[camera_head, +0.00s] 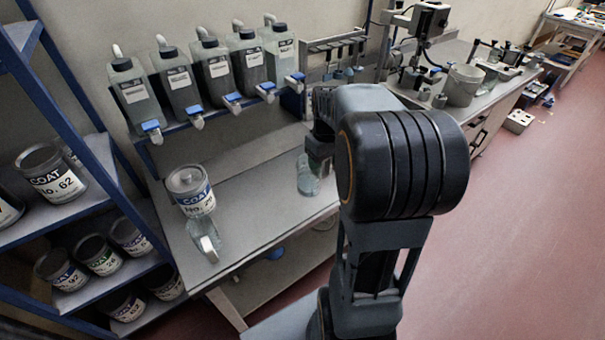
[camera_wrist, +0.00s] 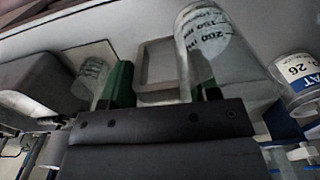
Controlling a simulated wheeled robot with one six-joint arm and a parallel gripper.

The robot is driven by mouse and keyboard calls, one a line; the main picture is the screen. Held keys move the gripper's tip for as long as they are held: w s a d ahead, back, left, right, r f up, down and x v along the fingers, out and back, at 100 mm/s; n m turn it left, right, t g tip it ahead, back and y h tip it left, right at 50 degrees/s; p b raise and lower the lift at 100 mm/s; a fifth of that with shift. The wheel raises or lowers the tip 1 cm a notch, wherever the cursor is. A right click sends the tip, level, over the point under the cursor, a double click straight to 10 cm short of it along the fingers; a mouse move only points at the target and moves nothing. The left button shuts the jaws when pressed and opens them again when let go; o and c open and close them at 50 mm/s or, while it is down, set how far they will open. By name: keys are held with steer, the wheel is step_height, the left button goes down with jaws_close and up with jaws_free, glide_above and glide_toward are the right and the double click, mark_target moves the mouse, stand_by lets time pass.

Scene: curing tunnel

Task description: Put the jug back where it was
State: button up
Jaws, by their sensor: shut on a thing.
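A clear jug (camera_head: 308,182) is held in my gripper (camera_head: 319,152), over or on the right part of the bench top. It looks upright, and my arm partly hides it. I cannot tell if its base touches the bench. In the wrist view, the green fingers of my gripper (camera_wrist: 160,85) are apart with the clear jug between them. Clear walls with printed measuring marks show beside both fingers. A second clear vessel with a handle (camera_head: 206,243) stands at the bench's front left edge.
A COAT can (camera_head: 190,192) stands behind that second vessel; it also shows in the wrist view (camera_wrist: 302,84). Several labelled bottles with blue taps (camera_head: 212,72) line the back shelf. A blue rack of cans (camera_head: 112,160) stands left. The middle of the bench (camera_head: 252,200) is clear.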

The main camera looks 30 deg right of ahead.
mark_target(306, 167)
steer(key=shift+w+a+f+p, duration=0.2)
steer(key=shift+w+a+f, duration=0.1)
steer(key=shift+w+f, duration=1.1)
steer(key=shift+w+a+f+p, duration=0.25)
steer(key=shift+w+f, duration=0.65)
steer(key=shift+f, duration=1.05)
steer(key=shift+w+a+f+p, duration=0.15)
steer(key=shift+w+a+f, duration=0.15)
steer(key=shift+w+f, duration=1.1)
steer(key=shift+s+f, duration=0.25)
steer(key=shift+f, duration=0.05)
steer(key=shift+f, duration=0.1)
steer(key=o, duration=1.2)
steer(key=shift+c, duration=0.2)
step_height(306, 167, up, 12)
steer(key=f, duration=0.1)
steer(key=s+a+r+m+t, duration=0.1)
steer(key=s+a+r+t, duration=0.2)
steer(key=s+a, duration=1.1)
steer(key=shift+s+a+t, duration=0.15)
steer(key=shift+s+t, duration=0.45)
steer(key=shift+s, duration=0.55)
